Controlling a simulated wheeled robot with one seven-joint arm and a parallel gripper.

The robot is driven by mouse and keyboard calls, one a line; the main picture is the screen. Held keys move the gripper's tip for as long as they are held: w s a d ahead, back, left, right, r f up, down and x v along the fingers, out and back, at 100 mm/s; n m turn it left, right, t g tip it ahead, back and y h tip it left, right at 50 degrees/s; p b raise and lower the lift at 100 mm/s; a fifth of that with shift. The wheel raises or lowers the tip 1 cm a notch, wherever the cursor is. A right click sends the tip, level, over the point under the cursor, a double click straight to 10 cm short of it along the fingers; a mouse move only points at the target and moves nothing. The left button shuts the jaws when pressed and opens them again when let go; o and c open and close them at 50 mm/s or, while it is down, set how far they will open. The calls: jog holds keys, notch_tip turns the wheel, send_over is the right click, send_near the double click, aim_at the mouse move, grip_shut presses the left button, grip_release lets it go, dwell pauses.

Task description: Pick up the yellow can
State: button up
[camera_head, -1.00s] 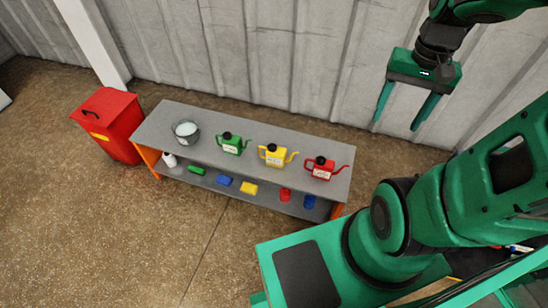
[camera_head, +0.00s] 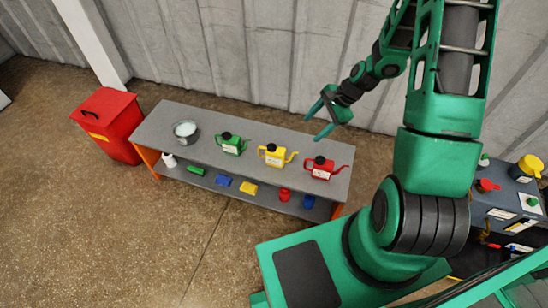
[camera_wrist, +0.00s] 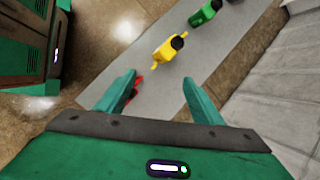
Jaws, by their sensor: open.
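The yellow can (camera_head: 273,155) stands upright on the grey bench top, between the green can (camera_head: 232,145) and the red can (camera_head: 321,168). It has a black cap, a spout and a pale label. In the wrist view the yellow can (camera_wrist: 167,49) lies ahead of my fingers, clear of them. My gripper (camera_head: 315,122) is open and empty, above the bench and to the right of the yellow can in the head view. Its spread fingers also show in the wrist view (camera_wrist: 160,92). The red can is partly hidden behind the left finger there.
A metal bowl (camera_head: 185,130) stands at the bench's left end. The grey bench (camera_head: 205,152) has small coloured items on its lower shelf. A red bin (camera_head: 113,125) stands left. The corrugated wall (camera_head: 240,50) is close behind. A dark unit with caps (camera_head: 505,205) is at right.

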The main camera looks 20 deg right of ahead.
aim_at(277, 150)
jog(key=w+a+f+m+t+y, duration=0.1)
jog(key=a+f+m, duration=0.1)
jog(key=f, duration=0.2)
jog(key=w+a+f+m, duration=0.2)
jog(key=f+m, duration=0.1)
jog(key=f, duration=0.1)
jog(key=w+a+f+m+t+y, duration=0.1)
jog(key=a+f+m, duration=0.1)
jog(key=f+m, duration=0.1)
jog(key=shift+w+a+f+t+y, duration=0.1)
jog(key=shift+w+f+t+y, duration=0.2)
jog(key=shift+f, duration=0.4)
jog(key=x, duration=0.5)
jog(key=shift+d+f+x, duration=0.15)
jog(key=shift+x, duration=1.3)
jog(key=shift+d+f+x, duration=0.1)
jog(key=shift+f+x, duration=0.05)
jog(key=shift+x, duration=1.3)
jog(key=shift+s, duration=0.2)
jog(key=shift+c, duration=0.6)
jog(key=c, duration=1.2)
jog(key=shift+o, duration=0.2)
jog(key=shift+r, duration=0.1)
